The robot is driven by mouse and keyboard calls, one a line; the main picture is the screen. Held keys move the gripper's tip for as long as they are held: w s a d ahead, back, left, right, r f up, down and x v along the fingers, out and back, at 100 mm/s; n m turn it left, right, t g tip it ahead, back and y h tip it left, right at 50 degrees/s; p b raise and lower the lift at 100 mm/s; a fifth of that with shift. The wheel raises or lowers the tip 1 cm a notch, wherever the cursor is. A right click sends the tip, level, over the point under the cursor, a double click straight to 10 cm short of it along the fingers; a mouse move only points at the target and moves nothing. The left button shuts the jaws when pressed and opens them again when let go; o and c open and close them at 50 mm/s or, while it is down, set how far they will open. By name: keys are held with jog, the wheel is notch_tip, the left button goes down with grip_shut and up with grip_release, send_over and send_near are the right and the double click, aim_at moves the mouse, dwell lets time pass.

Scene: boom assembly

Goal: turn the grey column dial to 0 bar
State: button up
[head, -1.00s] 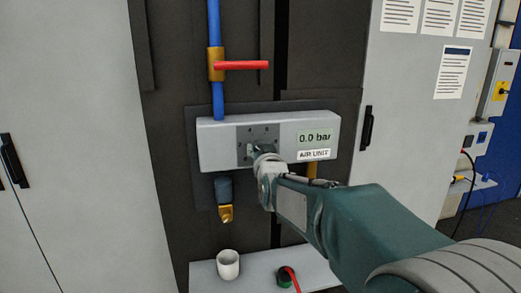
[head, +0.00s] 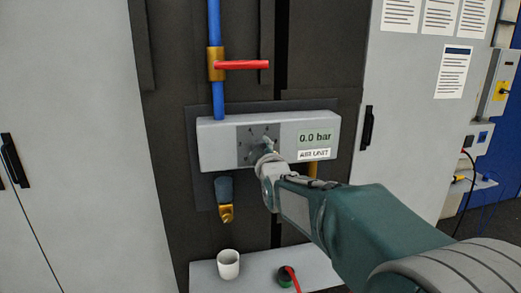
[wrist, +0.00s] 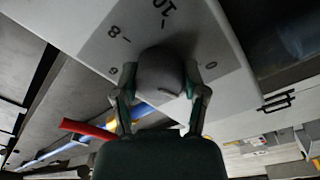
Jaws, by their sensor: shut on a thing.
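The grey dial (wrist: 160,74) sits on a darker scale plate (head: 250,134) on the front of the pale grey air unit (head: 219,147). In the wrist view, my gripper (wrist: 160,68) has one finger on each side of the dial and is shut on it. Scale marks 6, 8, 10 and 0 show around the dial. I cannot tell where its pointer stands. In the head view, my gripper (head: 268,148) is at the right part of the plate and covers the dial. The unit's display (head: 316,137) reads 0.0 bar.
A blue pipe (head: 214,22) with a red-handled valve (head: 241,65) rises above the unit. A brass-tipped fitting (head: 225,200) hangs below it. A white cup (head: 228,264) stands on a low shelf (head: 205,276). Grey cabinets flank the unit.

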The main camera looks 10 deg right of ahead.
jog(key=n, duration=0.6)
jog(key=shift+f, duration=0.25)
dwell(0.5)
jog(key=o, duration=1.1)
jog(key=shift+a, duration=0.1)
jog(key=shift+o, duration=0.2)
jog(key=shift+r, duration=0.1)
jog(key=shift+s, duration=0.25)
jog(key=s, duration=1.1)
jog(key=shift+s+f, duration=0.2)
jog(key=shift+f, duration=0.05)
